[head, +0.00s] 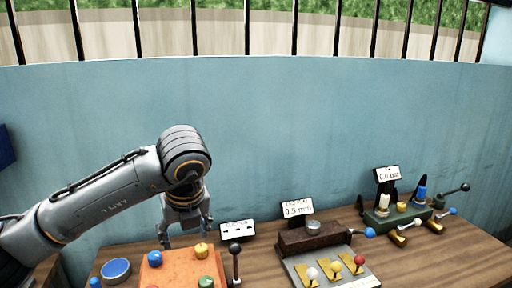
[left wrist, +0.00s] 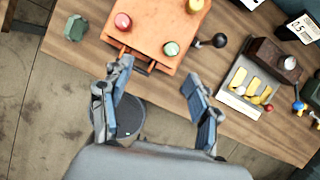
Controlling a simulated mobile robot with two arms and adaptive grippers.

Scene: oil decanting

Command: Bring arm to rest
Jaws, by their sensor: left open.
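My left gripper (head: 187,238) hangs from the left arm in the head view, fingers pointing down above the orange panel (head: 172,274). Its jaws are open. In the left wrist view the two fingers (left wrist: 157,75) stand wide apart with nothing between them, near the edge of the orange panel (left wrist: 150,45). The panel carries a yellow knob (head: 201,250), a blue knob (head: 155,258) and a green knob (head: 206,282); a red knob (left wrist: 123,21) shows in the left wrist view. My right gripper is not in view.
A black-knobbed lever (head: 235,250) stands right of the panel. A blue round cap (head: 116,269) lies left. A grey tray with small levers (head: 330,272) and a dark-green fixture (head: 396,218) stand further right on the wooden table (head: 455,259). A blue wall (head: 300,130) rises behind.

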